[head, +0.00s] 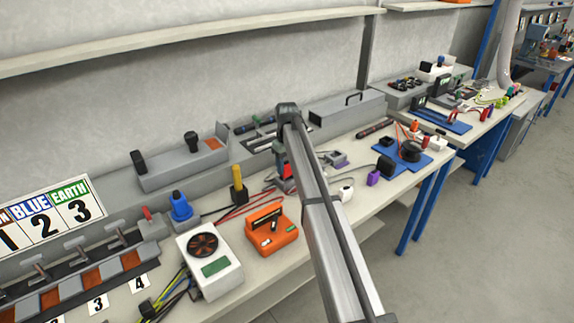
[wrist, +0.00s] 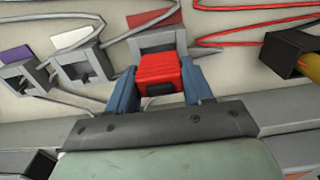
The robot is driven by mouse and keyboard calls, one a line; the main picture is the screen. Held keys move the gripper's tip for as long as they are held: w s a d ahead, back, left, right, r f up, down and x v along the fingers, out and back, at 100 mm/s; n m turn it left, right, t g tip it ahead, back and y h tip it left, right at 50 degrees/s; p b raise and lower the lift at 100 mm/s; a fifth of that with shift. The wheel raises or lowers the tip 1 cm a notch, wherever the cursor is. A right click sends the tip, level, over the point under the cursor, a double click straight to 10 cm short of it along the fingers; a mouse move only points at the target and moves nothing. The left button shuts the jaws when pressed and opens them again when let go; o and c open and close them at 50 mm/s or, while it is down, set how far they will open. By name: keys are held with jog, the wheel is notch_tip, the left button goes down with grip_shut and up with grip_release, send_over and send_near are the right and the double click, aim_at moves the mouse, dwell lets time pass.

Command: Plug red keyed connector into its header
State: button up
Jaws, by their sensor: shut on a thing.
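My gripper (wrist: 158,80) is shut on the red connector (wrist: 159,70), with one blue finger on each side of it. Just beyond the connector is a grey, frame-shaped header (wrist: 153,40) with a red patch (wrist: 156,17) behind it. The connector lines up roughly with this header and overlaps its near edge in the wrist view; I cannot tell whether they touch or whether it is inside. In the head view the red connector (head: 285,171) shows small beside my arm, which hides much of the area around it.
Two more grey headers (wrist: 24,76) (wrist: 82,66) stand to the left in the wrist view, near purple (wrist: 15,53) and white (wrist: 72,37) patches. A black socket with a yellow plug (wrist: 311,67) is at the right. Red wires (wrist: 245,38) and grey cables cross the bench.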

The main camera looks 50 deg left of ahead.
aim_at(287, 171)
jog(key=shift+f, duration=1.55)
jog(key=o, duration=1.1)
notch_tip(287, 171, up, 9)
jog(key=shift+r, duration=0.1)
jog(key=s+d+m, duration=0.1)
jog(key=d, duration=1.8)
notch_tip(287, 171, down, 10)
jog(key=shift+f, duration=0.1)
notch_tip(287, 171, up, 13)
jog(key=w+d+f+m, duration=0.3)
jog(key=w+d+f, duration=0.6)
jog(key=d, duration=0.4)
jog(key=shift+w+d+m, duration=0.2)
jog(key=shift+w+m, duration=0.1)
jog(key=shift+w, duration=0.25)
